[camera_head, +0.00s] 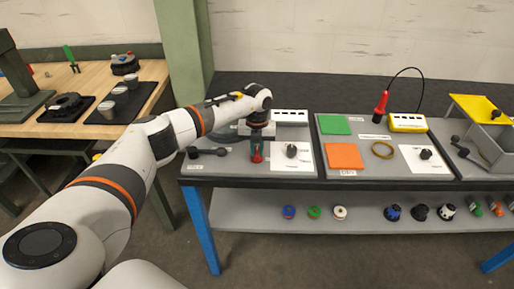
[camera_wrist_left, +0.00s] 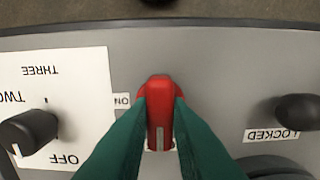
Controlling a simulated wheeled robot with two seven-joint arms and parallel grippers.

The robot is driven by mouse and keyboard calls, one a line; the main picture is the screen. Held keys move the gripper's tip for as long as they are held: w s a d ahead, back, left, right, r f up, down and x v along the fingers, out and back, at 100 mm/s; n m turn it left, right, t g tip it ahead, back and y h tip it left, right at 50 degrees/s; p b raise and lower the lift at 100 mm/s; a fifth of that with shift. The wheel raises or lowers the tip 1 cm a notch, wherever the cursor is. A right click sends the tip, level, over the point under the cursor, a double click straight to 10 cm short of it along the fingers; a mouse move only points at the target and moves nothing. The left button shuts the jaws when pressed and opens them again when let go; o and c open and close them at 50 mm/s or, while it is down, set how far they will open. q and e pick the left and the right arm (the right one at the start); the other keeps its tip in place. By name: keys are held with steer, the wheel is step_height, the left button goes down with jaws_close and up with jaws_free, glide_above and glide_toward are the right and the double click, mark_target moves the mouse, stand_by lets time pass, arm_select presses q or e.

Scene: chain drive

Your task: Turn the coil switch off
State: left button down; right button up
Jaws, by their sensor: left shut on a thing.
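A red switch lever (camera_wrist_left: 159,100) stands on the grey panel in the left wrist view, with a small ON label (camera_wrist_left: 122,100) at its left. Another label at its base is mostly hidden. My left gripper (camera_wrist_left: 158,125) has its green fingers shut on the red lever, one on each side. In the head view my left gripper (camera_head: 257,146) points down over the panel, and the red lever (camera_head: 257,158) shows just below it. My right gripper is not in view. I cannot read which position the lever is in.
A black rotary knob (camera_wrist_left: 28,131) on a white plate marked OFF, TWO and THREE is left of the lever. A black handle (camera_wrist_left: 297,112) beside a LOCKED label is right. In the head view, green (camera_head: 334,124) and orange (camera_head: 344,156) pads lie farther right.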

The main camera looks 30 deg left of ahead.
mark_target(257, 150)
arm_select(q)
steer(key=shift+r+n, duration=0.1)
steer(key=shift+n, duration=0.2)
steer(key=c, duration=1.4)
jaws_free()
steer(key=shift+o, duration=0.2)
step_height(257, 150, up, 12)
steer(key=b, duration=0.2)
steer(key=shift+b, duration=0.4)
